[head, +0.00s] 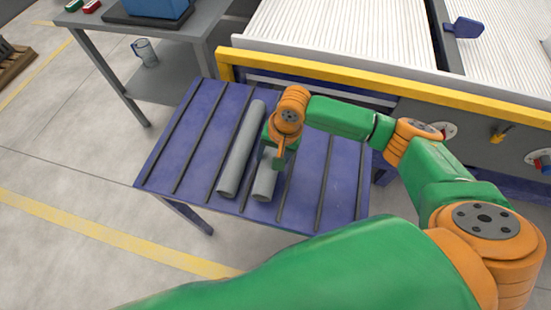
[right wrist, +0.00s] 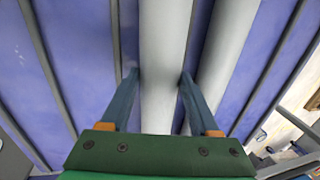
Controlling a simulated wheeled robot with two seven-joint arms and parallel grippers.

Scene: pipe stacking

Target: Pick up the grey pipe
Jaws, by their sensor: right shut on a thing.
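Two grey pipes lie side by side on the blue table, running away from me. The right grey pipe (head: 264,184) is under my right gripper (head: 279,158), which points down and is shut on it; the gripper and arm hide its far part. In the right wrist view the same pipe (right wrist: 165,50) runs between the two fingers (right wrist: 160,78). I cannot tell whether it is clear of the tabletop. The left grey pipe (head: 241,150) lies just left of the gripper, and also shows in the right wrist view (right wrist: 225,50). My left gripper is not in view.
The blue table (head: 335,185) has raised dark strips and free room at both sides. A yellow rail (head: 400,80) and conveyor (head: 340,25) stand behind it. A grey workbench (head: 185,30) stands at the back left, with a clear jug (head: 146,53) on its lower shelf.

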